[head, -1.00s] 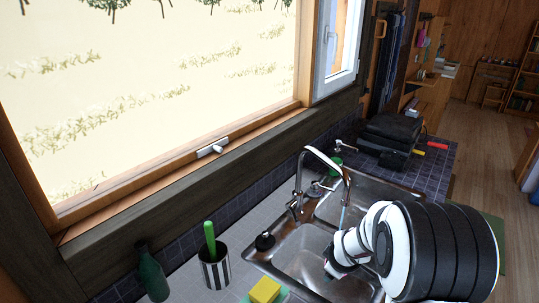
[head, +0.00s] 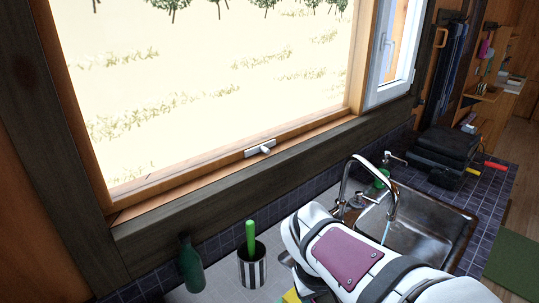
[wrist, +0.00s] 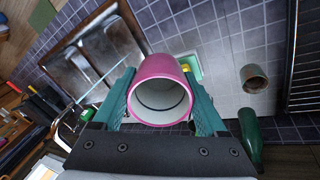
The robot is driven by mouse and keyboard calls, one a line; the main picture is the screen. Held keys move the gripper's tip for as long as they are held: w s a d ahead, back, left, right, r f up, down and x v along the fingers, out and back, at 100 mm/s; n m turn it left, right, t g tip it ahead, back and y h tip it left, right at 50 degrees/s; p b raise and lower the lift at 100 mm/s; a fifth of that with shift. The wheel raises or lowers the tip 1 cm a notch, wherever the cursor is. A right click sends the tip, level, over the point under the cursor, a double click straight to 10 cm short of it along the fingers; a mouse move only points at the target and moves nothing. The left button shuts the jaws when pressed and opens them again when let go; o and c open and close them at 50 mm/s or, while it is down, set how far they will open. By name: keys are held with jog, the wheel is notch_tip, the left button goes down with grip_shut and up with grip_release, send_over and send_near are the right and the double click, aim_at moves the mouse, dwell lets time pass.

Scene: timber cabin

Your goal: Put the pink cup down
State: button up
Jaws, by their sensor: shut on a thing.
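The pink cup (wrist: 160,67) is in the middle of the wrist view, its open, pale mouth facing the camera. My gripper (wrist: 160,84) is shut on it, with one teal finger on each side. The cup looks empty. Behind it is the tiled counter (wrist: 220,55); I cannot tell how high the cup is above it. In the head view my arm hides the cup and the gripper.
A sink (head: 425,232) with running water lies left of the cup in the wrist view. A yellow sponge (wrist: 185,68) on a green dish is right behind the cup. A striped holder (head: 252,268), a green bottle (head: 191,266) and a dark rack (wrist: 308,60) stand nearby.

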jog(key=s+a+f+n+g+y, duration=0.1)
jog(key=s+a+f+n, duration=0.1)
jog(key=s+a+f, duration=0.3)
jog(key=s+a+f+n+g+y, duration=0.1)
jog(key=s+a+f, duration=0.4)
jog(key=a, duration=0.5)
jog(key=s+a+f+n, duration=0.3)
jog(key=s+a+f, duration=0.2)
jog(key=a, duration=0.3)
jog(key=shift+s+f+g+y, duration=0.1)
jog(key=shift+g+y, duration=0.3)
notch_tip(320, 180, down, 4)
jog(key=shift+a+f, duration=0.1)
jog(key=shift+f, duration=0.1)
jog(key=o, duration=1.4)
notch_tip(320, 180, up, 12)
jog(key=w+d+r+m, duration=0.1)
jog(key=d+r+m, duration=0.15)
jog(key=d, duration=0.35)
jog(key=w+d+r+m, duration=0.1)
jog(key=d+r+m, duration=0.1)
jog(key=d+m, duration=0.3)
jog(key=s+d+r+m+y, duration=0.1)
jog(key=s+d+m, duration=0.5)
jog(key=d, duration=0.4)
jog(key=shift+d+r+m+y, duration=0.15)
jog(key=shift+r+m+y, duration=0.2)
jog(key=shift+m+y, duration=0.1)
